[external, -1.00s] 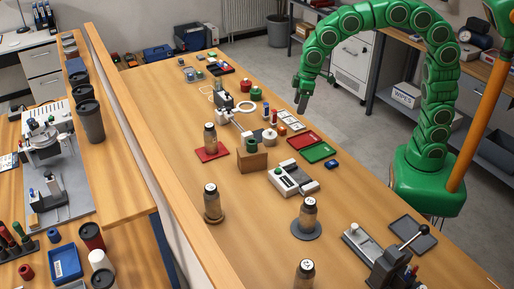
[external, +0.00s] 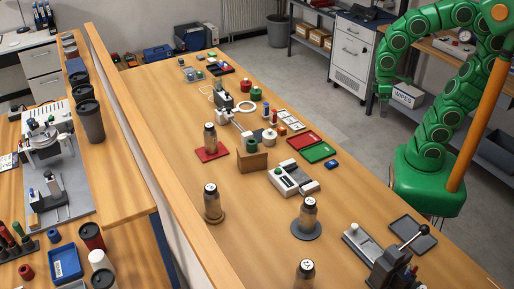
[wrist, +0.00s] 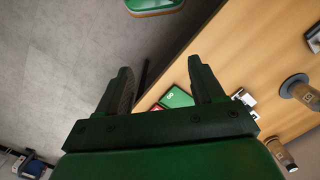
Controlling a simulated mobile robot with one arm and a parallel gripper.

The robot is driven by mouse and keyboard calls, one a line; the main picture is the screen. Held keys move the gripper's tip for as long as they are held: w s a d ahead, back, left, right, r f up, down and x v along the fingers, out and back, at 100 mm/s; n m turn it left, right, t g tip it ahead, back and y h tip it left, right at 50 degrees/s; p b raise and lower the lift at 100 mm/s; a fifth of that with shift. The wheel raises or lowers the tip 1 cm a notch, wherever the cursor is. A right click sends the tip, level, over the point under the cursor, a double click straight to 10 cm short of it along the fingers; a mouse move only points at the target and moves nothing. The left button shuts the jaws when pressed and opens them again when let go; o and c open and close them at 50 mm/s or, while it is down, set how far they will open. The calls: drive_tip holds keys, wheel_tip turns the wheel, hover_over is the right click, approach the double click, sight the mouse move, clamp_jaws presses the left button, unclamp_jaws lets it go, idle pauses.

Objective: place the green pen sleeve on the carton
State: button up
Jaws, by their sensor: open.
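The green pen sleeve (external: 251,145) is a short green cylinder with a dark opening. It stands upright at the top of the small brown carton (external: 252,161), near the middle of the workbench in the external view. My gripper (external: 370,105) is off to the right, beyond the bench's edge and well apart from both. In the wrist view my gripper (wrist: 163,85) has its two dark fingers spread, with nothing between them. I cannot make out the sleeve or the carton in the wrist view.
A grey and white device (external: 292,178) stands right of the carton, with red (external: 301,140) and green (external: 319,152) trays behind it. A bottle on a red mat (external: 212,152) stands left of the carton. A lever press (external: 391,262) stands near the front. Bare wood lies between.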

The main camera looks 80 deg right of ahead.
drive_tip(key=shift+m, duration=0.3)
drive_tip(key=s, duration=0.1)
drive_tip(key=s+d, duration=0.1)
drive_tip(key=s, duration=0.1)
drive_tip(key=s+f, duration=0.1)
drive_tip(key=s, duration=0.1)
drive_tip(key=shift+s+d, duration=0.25)
drive_tip(key=shift+d, duration=0.05)
idle(0.6)
